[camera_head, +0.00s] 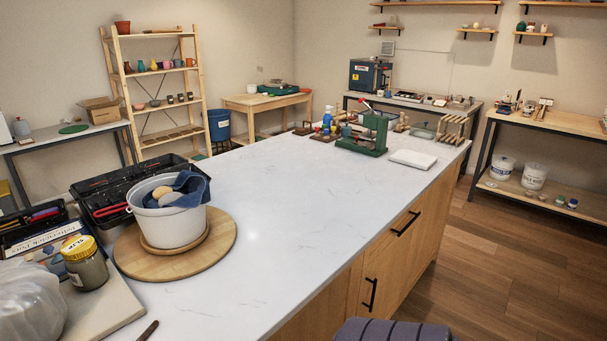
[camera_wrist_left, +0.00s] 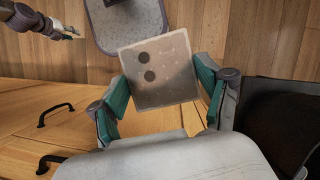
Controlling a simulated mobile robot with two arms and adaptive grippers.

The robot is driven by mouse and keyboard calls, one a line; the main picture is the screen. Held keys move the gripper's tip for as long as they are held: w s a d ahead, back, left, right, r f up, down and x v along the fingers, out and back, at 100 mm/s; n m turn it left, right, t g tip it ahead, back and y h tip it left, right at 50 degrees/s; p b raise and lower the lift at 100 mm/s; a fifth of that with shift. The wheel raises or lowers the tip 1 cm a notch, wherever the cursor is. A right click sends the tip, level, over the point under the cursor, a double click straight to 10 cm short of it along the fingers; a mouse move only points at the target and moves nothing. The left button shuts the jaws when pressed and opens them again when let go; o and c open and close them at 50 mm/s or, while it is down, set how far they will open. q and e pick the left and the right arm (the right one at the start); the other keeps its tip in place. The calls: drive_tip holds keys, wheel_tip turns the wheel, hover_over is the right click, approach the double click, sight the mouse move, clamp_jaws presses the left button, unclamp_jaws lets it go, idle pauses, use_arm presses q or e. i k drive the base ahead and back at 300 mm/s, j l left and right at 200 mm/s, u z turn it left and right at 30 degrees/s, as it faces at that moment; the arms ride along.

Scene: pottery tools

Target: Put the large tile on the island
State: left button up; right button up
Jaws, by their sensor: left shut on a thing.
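A square, pale grey-beige tile (camera_wrist_left: 160,68) with two dark round spots is in the left wrist view. My left gripper (camera_wrist_left: 163,88) is shut on it, with a green-padded finger at each side. The tile is held in the air over the wooden floor, beside the drawer fronts. The island (camera_head: 285,190) has a white marbled top and wooden drawers. Neither the tile nor my grippers show in the head view. My right gripper (camera_wrist_left: 68,33) shows small at the upper left of the left wrist view; its opening is unclear.
On the island's near left, a white bucket (camera_head: 170,226) stands on a round wooden board (camera_head: 222,245), beside a black toolbox (camera_head: 95,190) and a jar (camera_head: 86,268). A green tool (camera_head: 372,135) and a white slab (camera_head: 412,159) are at the far end. The middle is clear.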

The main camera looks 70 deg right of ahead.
sight(317, 214)
drive_tip(key=k+l+z, duration=0.1)
drive_tip(key=l, duration=0.4)
drive_tip(key=k+l+z, duration=0.1)
drive_tip(key=l, duration=0.45)
drive_tip(key=k+l, duration=0.1)
drive_tip(key=l, duration=0.4)
drive_tip(key=k+l+z, duration=0.15)
drive_tip(key=l, duration=0.4)
drive_tip(key=i+j, duration=0.05)
